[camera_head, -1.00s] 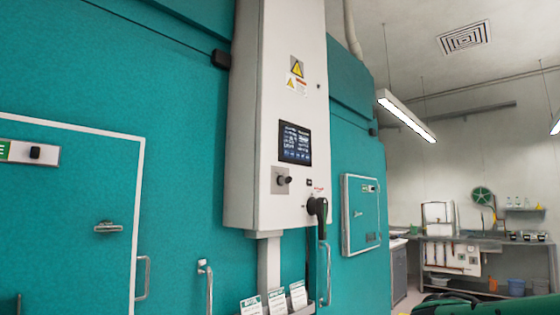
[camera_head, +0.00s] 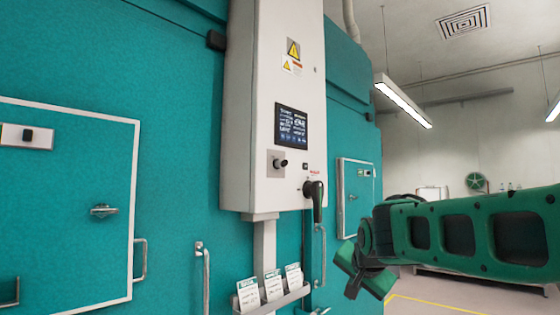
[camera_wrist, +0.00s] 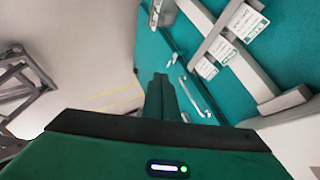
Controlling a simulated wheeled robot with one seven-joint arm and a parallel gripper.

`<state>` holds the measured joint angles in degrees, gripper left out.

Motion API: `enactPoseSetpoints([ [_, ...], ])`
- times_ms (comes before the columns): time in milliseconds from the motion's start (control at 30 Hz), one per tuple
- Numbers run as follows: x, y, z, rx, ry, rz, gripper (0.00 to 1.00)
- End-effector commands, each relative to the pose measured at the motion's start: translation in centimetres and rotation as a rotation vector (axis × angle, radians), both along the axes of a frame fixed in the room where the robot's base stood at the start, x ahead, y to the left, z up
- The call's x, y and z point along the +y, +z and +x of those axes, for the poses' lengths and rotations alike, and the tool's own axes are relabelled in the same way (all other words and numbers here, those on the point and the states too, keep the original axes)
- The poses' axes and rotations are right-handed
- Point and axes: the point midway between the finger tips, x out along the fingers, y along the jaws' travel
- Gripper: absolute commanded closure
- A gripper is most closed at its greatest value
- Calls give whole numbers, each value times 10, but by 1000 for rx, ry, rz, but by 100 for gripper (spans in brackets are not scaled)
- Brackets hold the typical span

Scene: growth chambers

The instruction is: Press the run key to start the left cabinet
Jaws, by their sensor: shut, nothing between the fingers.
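The left cabinet is a teal wall with a white-framed door (camera_head: 65,200) at the left of the head view. A small plate with a black part (camera_head: 27,134) sits on that door. A white control box (camera_head: 275,60) stands right of it, with a dark lit touchscreen (camera_head: 291,127), a round knob (camera_head: 281,163) and a black rotary handle (camera_head: 316,198). I cannot tell which part is the run key. My gripper (camera_head: 362,278) is low and right of the control box, apart from it. In the wrist view its fingers (camera_wrist: 160,80) are together and empty.
Label cards (camera_head: 272,285) stand in a holder below the box; they also show in the wrist view (camera_wrist: 243,22). Metal door handles (camera_head: 204,275) jut from the teal wall. A second teal door (camera_head: 355,190) is at the right, partly behind my arm. Floor shows at the lower right.

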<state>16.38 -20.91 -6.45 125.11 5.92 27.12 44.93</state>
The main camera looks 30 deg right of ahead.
Motion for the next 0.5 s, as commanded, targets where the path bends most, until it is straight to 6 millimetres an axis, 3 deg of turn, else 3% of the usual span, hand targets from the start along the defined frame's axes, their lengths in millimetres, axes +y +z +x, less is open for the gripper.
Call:
enactPoseSetpoints([
  [33,-5,24,19,-85,-33,8,100],
  [200,-14,110,74,-389,-128,75,100],
  [500,-11,277,137,-945,-178,299,100],
])
